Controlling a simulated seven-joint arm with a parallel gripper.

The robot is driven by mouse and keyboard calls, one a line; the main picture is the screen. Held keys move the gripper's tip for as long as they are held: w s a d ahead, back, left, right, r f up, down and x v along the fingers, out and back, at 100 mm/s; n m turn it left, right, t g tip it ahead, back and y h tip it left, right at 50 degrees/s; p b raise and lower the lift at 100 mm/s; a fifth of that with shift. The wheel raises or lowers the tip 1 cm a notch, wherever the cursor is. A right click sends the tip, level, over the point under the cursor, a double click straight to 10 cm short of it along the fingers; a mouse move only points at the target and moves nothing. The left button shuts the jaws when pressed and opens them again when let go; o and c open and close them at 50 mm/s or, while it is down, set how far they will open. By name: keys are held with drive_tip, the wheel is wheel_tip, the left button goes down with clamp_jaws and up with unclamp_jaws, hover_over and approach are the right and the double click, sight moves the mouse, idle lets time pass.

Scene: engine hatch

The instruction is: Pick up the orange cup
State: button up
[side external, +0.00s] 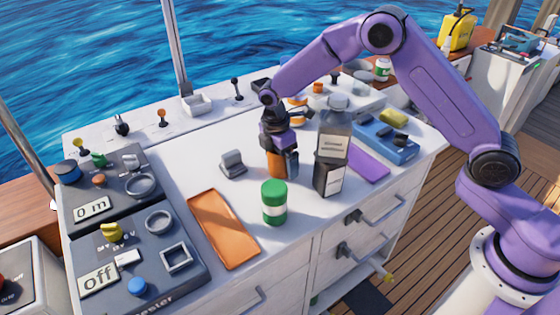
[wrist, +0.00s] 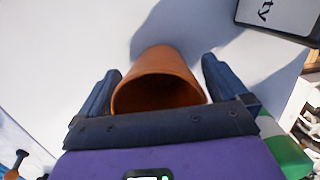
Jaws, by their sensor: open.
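The orange cup (side external: 276,163) stands on the white counter in the side view, partly hidden by my gripper (side external: 282,157). In the wrist view the orange cup (wrist: 163,80) shows its open rim towards the camera. My gripper (wrist: 160,92) is open there, with one dark finger on each side of the cup. A narrow gap shows on the left of the cup, and a small one on the right. I cannot tell how far down the fingers reach along the cup.
A green-and-white jar (side external: 274,203) stands close in front. A dark bottle (side external: 332,150) stands just right of my gripper. An orange tray (side external: 222,230) lies front left, a grey block (side external: 232,164) left, and a purple mat (side external: 367,163) right. Control panels fill the left end.

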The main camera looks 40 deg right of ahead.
drive_tip(key=c, duration=1)
drive_tip(key=shift+r, duration=0.1)
